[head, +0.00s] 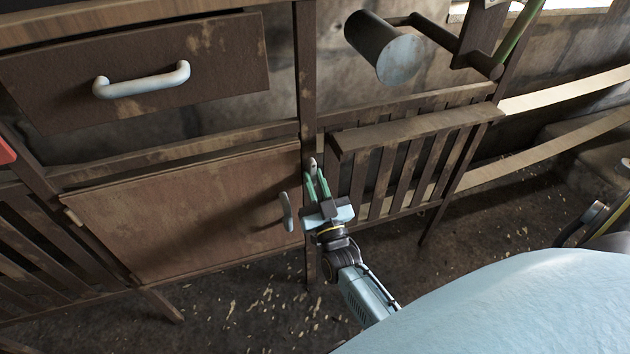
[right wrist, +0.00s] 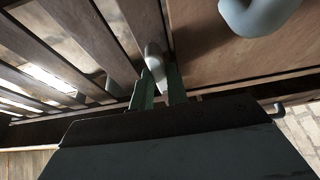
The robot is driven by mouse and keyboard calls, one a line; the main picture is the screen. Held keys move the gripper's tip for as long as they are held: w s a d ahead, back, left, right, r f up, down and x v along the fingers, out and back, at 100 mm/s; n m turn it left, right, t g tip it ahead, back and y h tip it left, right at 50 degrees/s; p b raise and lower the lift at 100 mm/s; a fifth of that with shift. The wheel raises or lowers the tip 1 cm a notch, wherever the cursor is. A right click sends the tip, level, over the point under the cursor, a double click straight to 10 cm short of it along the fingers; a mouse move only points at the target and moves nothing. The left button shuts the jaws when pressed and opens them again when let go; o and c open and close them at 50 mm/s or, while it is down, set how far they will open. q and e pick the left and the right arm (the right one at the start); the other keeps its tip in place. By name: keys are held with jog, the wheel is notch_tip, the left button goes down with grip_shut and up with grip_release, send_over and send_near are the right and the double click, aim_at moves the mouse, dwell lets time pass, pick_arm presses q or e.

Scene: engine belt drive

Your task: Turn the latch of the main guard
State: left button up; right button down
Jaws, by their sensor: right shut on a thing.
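The latch (head: 312,163) is a small pale grey piece on the dark upright post between the brown door and the slatted guard (head: 395,165). My right gripper (head: 317,181) reaches up to it with its green fingers and is shut on it. In the right wrist view the latch (right wrist: 155,60) shows as a rounded grey bar between the two fingertips of my right gripper (right wrist: 160,80), with its lower end hidden by them. The guard's slats (right wrist: 65,60) lie to the left there. My left gripper is out of view.
The brown door (head: 190,215), with a grey handle (head: 286,212), is just left of my right gripper. A drawer (head: 215,50) is above it. A grey cylinder (head: 395,55) on a crank sticks out above the guard. Pale belts (head: 570,92) run at the right.

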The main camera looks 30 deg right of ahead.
jog(key=c, duration=1.4)
grip_release()
jog(key=shift+n, duration=0.3)
